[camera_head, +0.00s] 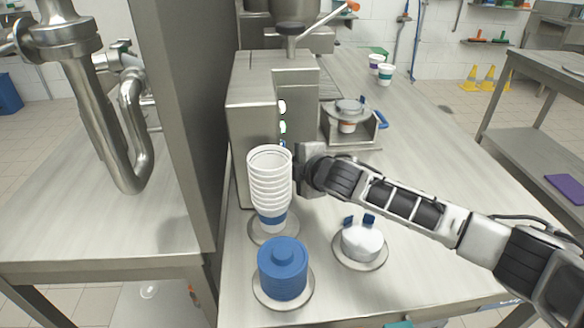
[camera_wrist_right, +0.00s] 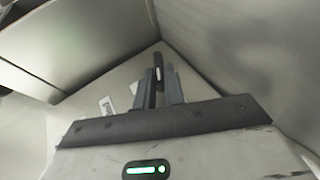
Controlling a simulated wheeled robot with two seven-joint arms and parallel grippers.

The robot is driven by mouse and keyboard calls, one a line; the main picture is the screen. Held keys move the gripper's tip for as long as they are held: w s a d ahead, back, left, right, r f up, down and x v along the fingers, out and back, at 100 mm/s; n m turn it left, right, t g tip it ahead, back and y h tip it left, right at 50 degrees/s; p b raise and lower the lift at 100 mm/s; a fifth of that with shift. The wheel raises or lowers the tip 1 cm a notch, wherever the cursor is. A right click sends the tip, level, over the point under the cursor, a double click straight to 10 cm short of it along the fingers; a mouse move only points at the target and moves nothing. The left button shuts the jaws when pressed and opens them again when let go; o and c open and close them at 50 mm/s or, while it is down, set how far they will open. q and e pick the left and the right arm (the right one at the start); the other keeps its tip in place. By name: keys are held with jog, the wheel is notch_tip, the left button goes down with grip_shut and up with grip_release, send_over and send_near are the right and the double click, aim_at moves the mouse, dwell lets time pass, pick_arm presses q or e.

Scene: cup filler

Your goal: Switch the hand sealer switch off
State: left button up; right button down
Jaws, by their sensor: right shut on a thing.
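My right gripper (camera_head: 302,168) is at the front of the steel machine (camera_head: 252,108), just behind the stack of white cups (camera_head: 269,180). Its fingertips are mostly hidden in the head view. In the right wrist view, the two fingers (camera_wrist_right: 161,88) are close together on a narrow dark piece (camera_wrist_right: 158,62) in a metal corner. I cannot tell for sure that this piece is the hand sealer switch. A small steel stand (camera_head: 365,135) with a blue handle (camera_head: 381,119) holds a cup behind my wrist. My left gripper is not in view.
Blue lids (camera_head: 283,270) sit on a round plate in front of the cups. A white pile with blue clips (camera_head: 361,241) is on another plate, below my forearm. Two cups (camera_head: 385,74) stand farther back. The right side of the table (camera_head: 440,165) is clear.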

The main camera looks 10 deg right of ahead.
jog(key=shift+s+f+t+b, duration=0.1)
jog(key=shift+f+t+b, duration=0.2)
jog(key=shift+t+b, duration=0.3)
jog(key=shift+r, duration=0.15)
jog(key=c, duration=1.5)
grip_release()
jog(key=v, duration=1.6)
